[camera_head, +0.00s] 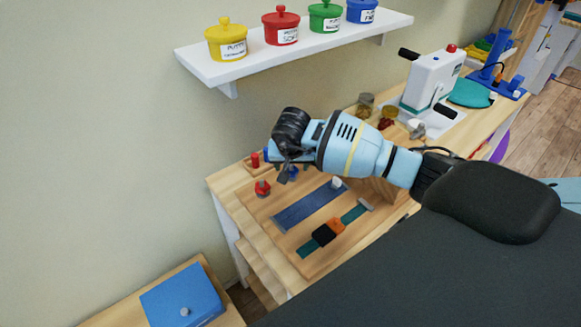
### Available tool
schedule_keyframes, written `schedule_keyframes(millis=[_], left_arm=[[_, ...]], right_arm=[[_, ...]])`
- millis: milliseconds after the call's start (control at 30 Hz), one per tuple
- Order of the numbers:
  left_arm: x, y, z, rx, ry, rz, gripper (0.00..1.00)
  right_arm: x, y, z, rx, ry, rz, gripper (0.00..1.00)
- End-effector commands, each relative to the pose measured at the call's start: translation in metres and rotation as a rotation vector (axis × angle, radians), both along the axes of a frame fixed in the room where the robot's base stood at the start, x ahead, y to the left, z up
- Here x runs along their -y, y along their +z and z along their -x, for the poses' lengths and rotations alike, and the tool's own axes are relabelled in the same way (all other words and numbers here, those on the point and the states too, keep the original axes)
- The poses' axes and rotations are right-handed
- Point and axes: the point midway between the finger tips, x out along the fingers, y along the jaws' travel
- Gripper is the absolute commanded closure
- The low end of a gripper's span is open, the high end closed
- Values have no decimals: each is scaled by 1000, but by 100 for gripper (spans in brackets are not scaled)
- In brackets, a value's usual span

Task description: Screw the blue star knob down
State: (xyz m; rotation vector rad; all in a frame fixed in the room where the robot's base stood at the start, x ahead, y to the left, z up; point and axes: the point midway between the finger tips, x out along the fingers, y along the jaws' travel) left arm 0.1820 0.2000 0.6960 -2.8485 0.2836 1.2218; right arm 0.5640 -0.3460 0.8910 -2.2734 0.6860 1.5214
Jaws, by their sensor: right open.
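The blue star knob (292,173) is on the wooden board (285,248), partly hidden behind my right gripper. My right gripper (283,172) is open, with its fingers pointing down right by the knob. Whether the fingers touch the knob or stand around it, I cannot tell. A red star knob (262,187) stands on the board to the left of the gripper. My left gripper is not in view.
A blue strip (310,206) and a strap with a black and orange block (327,232) lie on the board. Small jars (388,117) and a white device (432,80) stand behind my arm. A wall shelf (300,45) holds coloured pots. A blue box (182,297) is lower left.

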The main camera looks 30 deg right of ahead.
Motion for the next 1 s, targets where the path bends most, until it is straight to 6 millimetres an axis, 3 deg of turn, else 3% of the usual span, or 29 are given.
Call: schedule_keyframes(millis=[200, 533, 867, 1000], left_arm=[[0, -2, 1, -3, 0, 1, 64], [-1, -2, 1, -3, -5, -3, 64], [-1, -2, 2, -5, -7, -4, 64], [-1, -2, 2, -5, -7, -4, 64]], right_arm=[[4, -19, -6, -1, -1, -1, 41], [4, -20, -7, 2, 1, -1, 42], [4, -20, -7, 1, 0, 0, 85], [4, -20, -7, 2, -4, -1, 86]])
